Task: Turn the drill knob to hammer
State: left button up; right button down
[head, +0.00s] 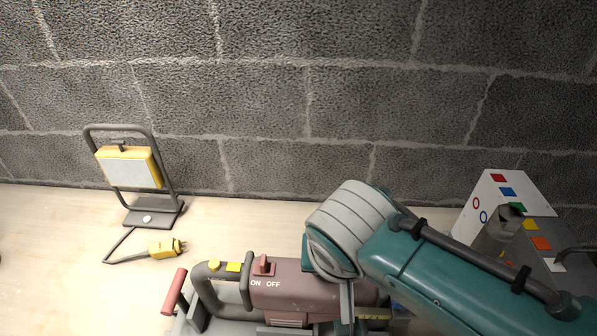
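The maroon drill (305,285) lies at the front centre of the table in a grey holder or case. It has a red knob (263,265) on top, beside the words ON and OFF. A small yellow cap (214,266) sits on the grey handle at its left, and a pink side grip (174,291) sticks up further left. No hammer marking can be read. My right arm covers the drill's right end. My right gripper (347,302) points down there; only a narrow grey part shows, so its opening is hidden. My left gripper is not in view.
A yellow work lamp (130,166) on a dark frame stands at the back left, with a yellow plug (167,248) on its cord in front. A white panel with coloured squares (490,205) stands at the right. A block wall closes the back. The table's middle back is clear.

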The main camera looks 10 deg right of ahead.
dwell(0.3)
jog(key=c, duration=0.5)
grip_release()
jog(key=shift+r, duration=0.1)
jog(key=shift+r, duration=0.25)
jog(key=p+v, duration=0.3)
jog(key=v, duration=0.6)
jog(key=shift+s+r, duration=0.1)
